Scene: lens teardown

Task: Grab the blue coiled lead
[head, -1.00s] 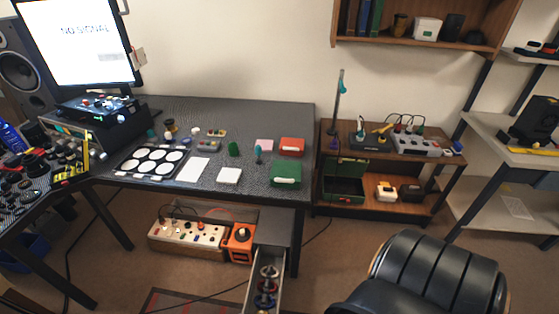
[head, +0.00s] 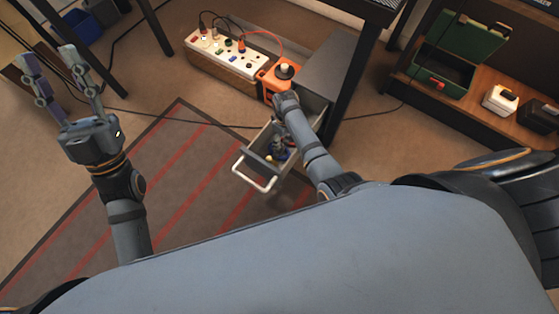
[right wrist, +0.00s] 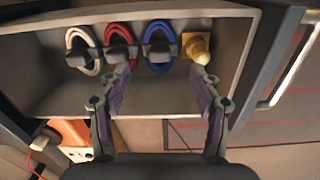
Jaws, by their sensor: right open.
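The blue coiled lead (right wrist: 158,26) lies in the open drawer (head: 252,160), in a row with other coils, in the right wrist view. A dark piece crosses its middle. My right gripper (right wrist: 162,78) is open and empty over the drawer, fingers pointing toward the row; the blue coil shows between and beyond the fingertips. I cannot tell the height gap. In the head view my right arm hides most of the drawer's contents. My left gripper (head: 49,57) is open and empty, at the left, away from the drawer.
A red coil (right wrist: 119,28) and a white coil (right wrist: 72,36) lie left of the blue one; a yellow piece (right wrist: 197,46) is right. The drawer has a white handle (head: 255,178). An orange box (head: 275,78) and a power strip (head: 228,58) stand beside the cabinet (head: 330,68).

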